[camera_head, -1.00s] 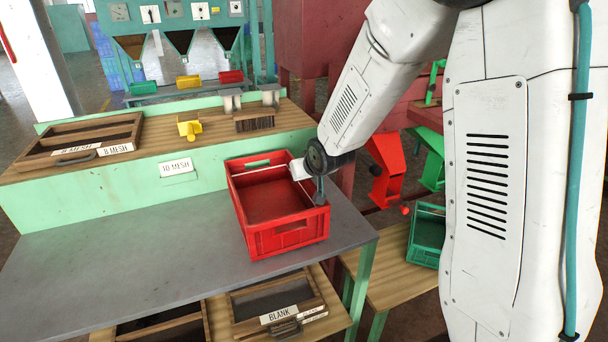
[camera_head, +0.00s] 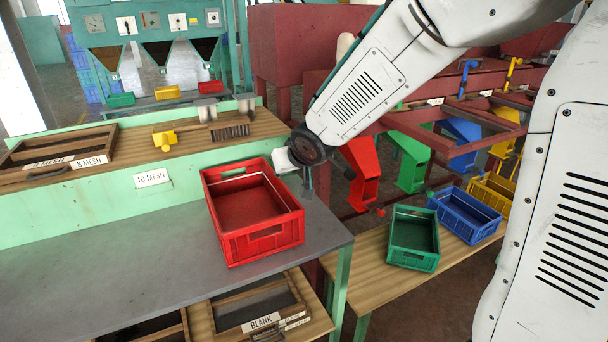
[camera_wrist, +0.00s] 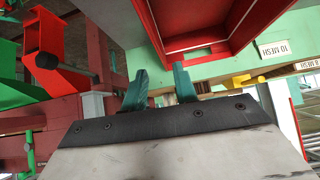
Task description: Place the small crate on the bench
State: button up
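A small red crate (camera_head: 262,240) sits upright on the grey bench (camera_head: 130,265), near its right end. It looks empty. In the wrist view the crate (camera_wrist: 212,20) is at the top right, apart from the fingers. My gripper (camera_wrist: 160,86) shows there with two teal fingers spread and nothing seen between them. In the head view my wrist is just beyond the crate's right rear corner, and the fingers are mostly hidden.
A raised wooden shelf behind holds sieve frames, a yellow scoop (camera_head: 164,138) and a brush (camera_head: 229,130). A lower wooden bench at right holds a green crate (camera_head: 414,238), a blue crate (camera_head: 466,214) and a yellow one. Red and green chutes stand behind. The bench's left side is clear.

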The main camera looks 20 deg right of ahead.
jog(key=shift+s+d+r, duration=0.15)
jog(key=shift+s+r, duration=0.15)
jog(key=shift+s, duration=0.1)
jog(key=s+d+r+g, duration=0.2)
jog(key=s+d, duration=0.1)
jog(key=s, duration=0.8)
jog(key=s+d+r+m+g+h, duration=0.1)
jog(key=s+d+r+g, duration=0.1)
jog(key=s, duration=0.9)
jog(key=shift+s+d+r+g+h, duration=0.15)
jog(key=shift+d+r+g+h, duration=0.2)
jog(key=shift+d+r, duration=0.5)
jog(key=shift+o, duration=0.4)
jog(key=s+g, duration=0.2)
jog(key=s, duration=1)
jog(key=shift+r+g, duration=0.15)
jog(key=shift+g, duration=0.2)
jog(key=shift+s+d, duration=0.1)
jog(key=shift+s, duration=0.25)
